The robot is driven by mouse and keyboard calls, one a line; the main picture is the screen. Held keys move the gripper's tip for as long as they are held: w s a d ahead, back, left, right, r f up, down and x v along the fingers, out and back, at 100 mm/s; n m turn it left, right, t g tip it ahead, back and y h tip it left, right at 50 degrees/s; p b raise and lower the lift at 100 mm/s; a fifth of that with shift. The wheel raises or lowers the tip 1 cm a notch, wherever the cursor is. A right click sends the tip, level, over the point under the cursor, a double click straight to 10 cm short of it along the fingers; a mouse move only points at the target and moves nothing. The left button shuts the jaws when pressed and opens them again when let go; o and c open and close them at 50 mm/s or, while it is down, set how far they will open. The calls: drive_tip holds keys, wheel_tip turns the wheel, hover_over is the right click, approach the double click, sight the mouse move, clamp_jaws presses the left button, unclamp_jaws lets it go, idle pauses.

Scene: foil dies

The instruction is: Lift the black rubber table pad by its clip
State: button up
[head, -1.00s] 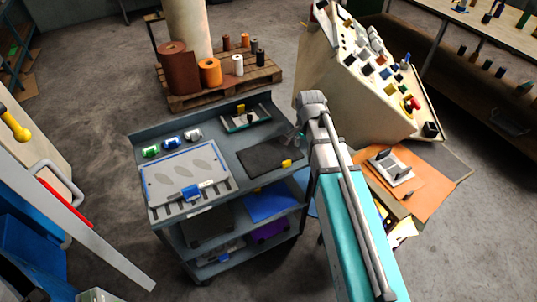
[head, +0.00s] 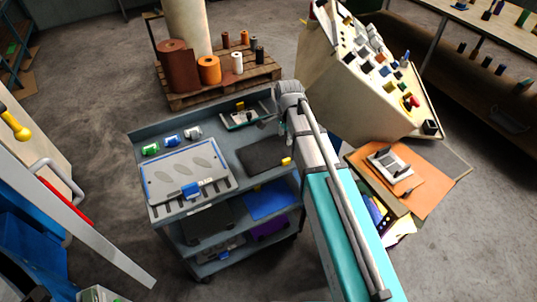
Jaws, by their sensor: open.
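The black rubber table pad (head: 262,156) lies flat on the right part of the grey cart's top. A yellow clip (head: 286,161) sits at the pad's right edge, near the front corner. My gripper (head: 270,125) is open, small in the head view and partly hidden by my arm's wrist. It appears above the back right of the cart top, beyond the pad and apart from the clip. The right end of the pad is close to my arm in the picture.
The grey cart (head: 140,134) also carries a white plate with a blue clip (head: 191,190), several small rolls (head: 171,140) and a green-based device with a yellow part (head: 239,106). A beige control console (head: 375,100) stands right of my arm. A pallet with spools (head: 262,75) stands behind.

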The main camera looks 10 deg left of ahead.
sight(284, 160)
drive_tip(key=shift+f+b, duration=3.9)
drive_tip(key=shift+f, duration=0.2)
drive_tip(key=shift+f, duration=0.1)
drive_tip(key=shift+s+d+f+b, duration=0.1)
drive_tip(key=shift+s+f+b, duration=0.05)
drive_tip(key=shift+f+b, duration=1.15)
drive_tip(key=shift+s+f+b, duration=0.1)
drive_tip(key=shift+f+b, duration=1.1)
drive_tip(key=shift+b, duration=0.1)
clamp_jaws()
